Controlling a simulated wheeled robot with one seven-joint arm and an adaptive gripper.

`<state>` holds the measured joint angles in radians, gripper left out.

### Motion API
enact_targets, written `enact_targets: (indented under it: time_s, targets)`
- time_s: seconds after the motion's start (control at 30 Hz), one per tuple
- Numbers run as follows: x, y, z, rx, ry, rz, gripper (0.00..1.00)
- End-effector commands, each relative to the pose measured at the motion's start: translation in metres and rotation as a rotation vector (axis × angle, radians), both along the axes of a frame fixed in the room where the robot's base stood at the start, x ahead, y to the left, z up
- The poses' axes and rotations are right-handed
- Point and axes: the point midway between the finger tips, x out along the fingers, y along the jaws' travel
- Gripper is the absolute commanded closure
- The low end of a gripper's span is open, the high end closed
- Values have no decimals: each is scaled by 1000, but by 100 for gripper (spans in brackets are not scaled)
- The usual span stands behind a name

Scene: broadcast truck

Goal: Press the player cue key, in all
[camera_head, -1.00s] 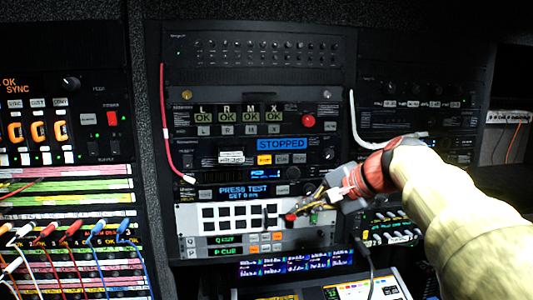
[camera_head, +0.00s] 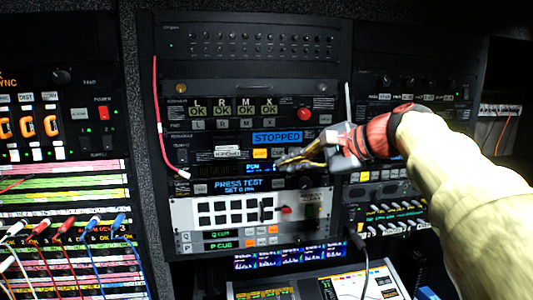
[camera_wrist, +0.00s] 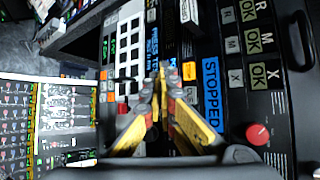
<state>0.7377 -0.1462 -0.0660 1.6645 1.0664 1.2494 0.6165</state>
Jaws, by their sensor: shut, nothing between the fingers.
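The player unit has a blue display reading STOPPED (camera_head: 278,137), with a lit yellow key (camera_head: 260,153) and darker keys in a row below it. In the wrist view, my gripper (camera_wrist: 161,70) points at the panel beside the yellow key (camera_wrist: 189,70) and the STOPPED display (camera_wrist: 211,90). Contact with any key cannot be told. The fingers hide part of the row.
A red button (camera_head: 304,114) is above. A red cable (camera_head: 160,120) hangs left. A colourful console (camera_head: 335,286) stands at the bottom.

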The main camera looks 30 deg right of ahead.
Motion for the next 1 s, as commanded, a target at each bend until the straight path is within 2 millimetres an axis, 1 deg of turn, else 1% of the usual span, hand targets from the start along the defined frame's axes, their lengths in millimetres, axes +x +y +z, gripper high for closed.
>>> enact_targets:
  time_s: [0.3,0.5,0.7,1.0]
  targets:
    - [39,-11,2,1,2,2,100]
    - [62,-17,2,0,2,1,100]
    - [74,-21,1,-1,0,2,100]
    - [77,-22,0,-1,1,1,100]
